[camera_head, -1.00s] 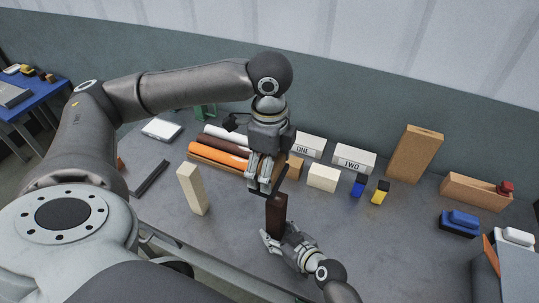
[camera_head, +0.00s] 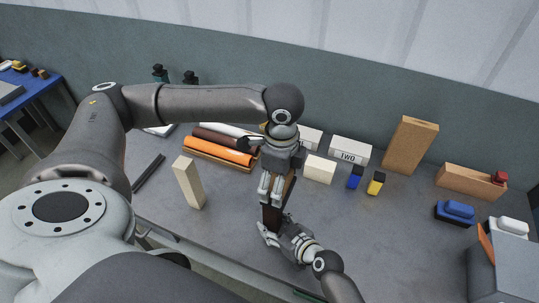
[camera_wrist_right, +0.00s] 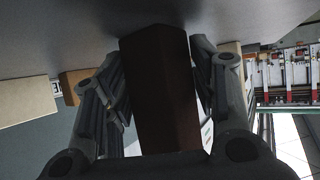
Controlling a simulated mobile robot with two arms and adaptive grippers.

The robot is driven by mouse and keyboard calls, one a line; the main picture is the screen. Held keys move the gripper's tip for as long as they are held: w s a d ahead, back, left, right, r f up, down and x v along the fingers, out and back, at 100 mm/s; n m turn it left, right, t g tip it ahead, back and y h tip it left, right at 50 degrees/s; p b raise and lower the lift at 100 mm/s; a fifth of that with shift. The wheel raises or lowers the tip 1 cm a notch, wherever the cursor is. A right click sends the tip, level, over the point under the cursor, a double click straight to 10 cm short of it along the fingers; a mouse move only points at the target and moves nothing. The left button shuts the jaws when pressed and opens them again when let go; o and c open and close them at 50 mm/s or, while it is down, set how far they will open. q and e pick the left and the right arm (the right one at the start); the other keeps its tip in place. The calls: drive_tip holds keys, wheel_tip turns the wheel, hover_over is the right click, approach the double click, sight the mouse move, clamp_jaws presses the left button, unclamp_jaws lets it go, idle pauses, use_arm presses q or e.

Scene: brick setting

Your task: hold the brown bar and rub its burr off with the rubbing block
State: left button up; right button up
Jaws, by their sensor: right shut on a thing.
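The dark brown bar (camera_head: 272,216) stands upright above the table's front part. My right gripper (camera_head: 270,232) is shut on its lower part. In the right wrist view the bar (camera_wrist_right: 160,85) sits between the two fingers. My left gripper (camera_head: 273,190) points down from above, right at the bar's upper part and hiding much of it. A thin brownish piece shows beside its fingers; I cannot tell whether this is the rubbing block or part of the bar. Whether the left fingers are open or shut is unclear. The burr cannot be made out.
A cream upright block (camera_head: 188,183) stands left of the bar. Orange and other rolls (camera_head: 220,151) lie behind it. A cream block (camera_head: 320,169), blue (camera_head: 355,178) and yellow (camera_head: 376,184) small blocks and a tall tan box (camera_head: 410,146) stand right.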

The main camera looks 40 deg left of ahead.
use_arm(q)
drive_tip(key=shift+w+d, duration=0.1)
drive_tip(key=shift+d, duration=0.3)
drive_tip(key=a, duration=0.2)
drive_tip(key=s+a, duration=0.1)
drive_tip(key=a, duration=0.1)
wheel_tip(320, 180, up, 8)
drive_tip(key=shift+r, duration=0.15)
idle(0.5)
use_arm(e)
drive_tip(key=o, duration=0.9)
drive_tip(key=shift+c, duration=0.2)
use_arm(q)
drive_tip(key=shift+a, duration=0.1)
use_arm(e)
drive_tip(key=shift+d, duration=0.15)
drive_tip(key=v, duration=1.1)
drive_tip(key=shift+s+d+r, duration=0.15)
drive_tip(key=shift+d, duration=0.15)
